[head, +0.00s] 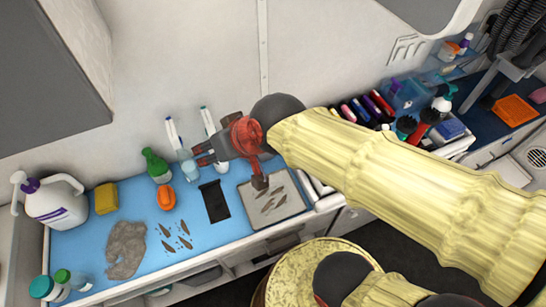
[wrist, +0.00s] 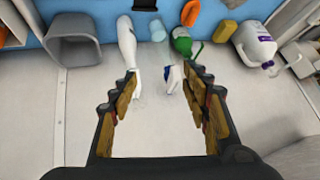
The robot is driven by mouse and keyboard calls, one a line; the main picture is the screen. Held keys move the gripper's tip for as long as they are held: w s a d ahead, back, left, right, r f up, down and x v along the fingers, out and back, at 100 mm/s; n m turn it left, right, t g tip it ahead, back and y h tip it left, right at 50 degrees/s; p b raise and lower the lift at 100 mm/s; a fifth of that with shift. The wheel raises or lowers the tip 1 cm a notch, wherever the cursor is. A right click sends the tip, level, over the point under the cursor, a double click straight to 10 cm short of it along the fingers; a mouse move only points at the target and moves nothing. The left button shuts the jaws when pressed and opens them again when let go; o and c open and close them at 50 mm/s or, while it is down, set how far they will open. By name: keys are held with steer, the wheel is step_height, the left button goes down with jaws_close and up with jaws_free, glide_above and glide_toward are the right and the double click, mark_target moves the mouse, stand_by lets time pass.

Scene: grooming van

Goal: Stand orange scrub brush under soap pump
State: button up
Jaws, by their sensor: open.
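The orange scrub brush (head: 166,197) appears as a small rounded orange object on the blue mat, in front of a green bottle. It shows at the top of the wrist view (wrist: 197,11). The likely soap pump is a large white jug (head: 57,204) with a purple collar and white spout, at the mat's left end; it also shows at the right of the wrist view (wrist: 256,42). The brush is well to the right of the jug, apart from it. My gripper (head: 203,153) is open and empty, above the counter's back near the wall. Its spread fingers (wrist: 163,98) hold nothing.
White-handled items (head: 174,133) stand near my gripper. A grey cloth (head: 126,249), black cloth (head: 214,201) and tray (head: 257,218) lie around. Small jars (head: 73,279) stand front left.

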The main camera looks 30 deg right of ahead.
steer(key=s+d+m+g+h, duration=0.1)
steer(key=s+d+h, duration=0.2)
steer(key=s+d, duration=0.6)
steer(key=d, duration=0.2)
steer(key=shift+s+d+r+g, duration=0.2)
steer(key=shift+d+g, duration=0.1)
steer(key=shift+g, duration=0.1)
